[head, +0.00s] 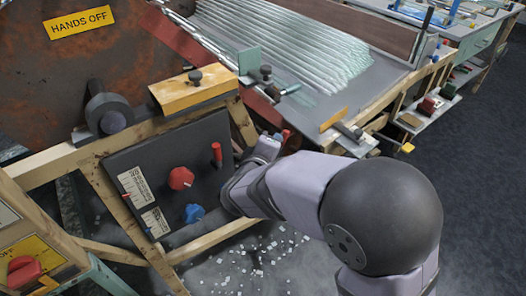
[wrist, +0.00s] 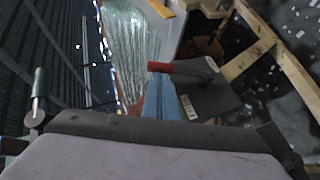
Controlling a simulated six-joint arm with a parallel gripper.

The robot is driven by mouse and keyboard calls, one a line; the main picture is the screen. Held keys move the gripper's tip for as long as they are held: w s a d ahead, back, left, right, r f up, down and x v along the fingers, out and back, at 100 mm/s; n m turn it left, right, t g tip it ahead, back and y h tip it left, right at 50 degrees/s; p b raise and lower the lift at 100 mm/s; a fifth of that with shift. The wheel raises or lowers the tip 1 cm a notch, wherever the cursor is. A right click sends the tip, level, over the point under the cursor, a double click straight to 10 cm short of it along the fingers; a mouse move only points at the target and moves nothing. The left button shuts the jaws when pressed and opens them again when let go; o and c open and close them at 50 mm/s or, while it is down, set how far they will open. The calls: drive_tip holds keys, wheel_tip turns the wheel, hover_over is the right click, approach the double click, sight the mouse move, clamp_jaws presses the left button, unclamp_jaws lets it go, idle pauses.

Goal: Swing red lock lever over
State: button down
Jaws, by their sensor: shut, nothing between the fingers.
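The red lock lever (wrist: 160,67) shows in the wrist view as a red grip on a grey metal arm, just beyond my fingertips. My gripper (wrist: 160,90) shows there as narrow blue fingers, closed together and holding nothing. The fingertips look close to the red grip; I cannot tell whether they touch it. In the head view my gripper (head: 276,140) is at the bench's front edge, right of the dark control panel. A small red piece (head: 287,134) shows just beside the fingertips and appears to be the lever's grip. The rest of the lever is hidden there.
The dark panel (head: 150,160) left of my gripper carries a red knob (head: 181,178), a blue knob (head: 193,212) and an upright red handle (head: 217,152). Glass tubes (head: 300,50) lie on the bench behind. Wooden frame beams (head: 215,238) stand close below my arm.

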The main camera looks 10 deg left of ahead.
drive_tip(key=shift+w+d+m+g+y, duration=0.6)
drive_tip(key=shift+w+d+g, duration=0.35)
drive_tip(key=shift+d+g, duration=0.15)
drive_tip(key=w+d+f+m+g+y+p, duration=0.2)
drive_tip(key=w+d+f+g+y+p, duration=0.1)
drive_tip(key=p, duration=1.4)
drive_tip(key=shift+w+d+f+g+y, duration=0.45)
drive_tip(key=shift+w+g+y, duration=0.1)
drive_tip(key=shift+g, duration=0.45)
drive_tip(key=shift+f, duration=0.1)
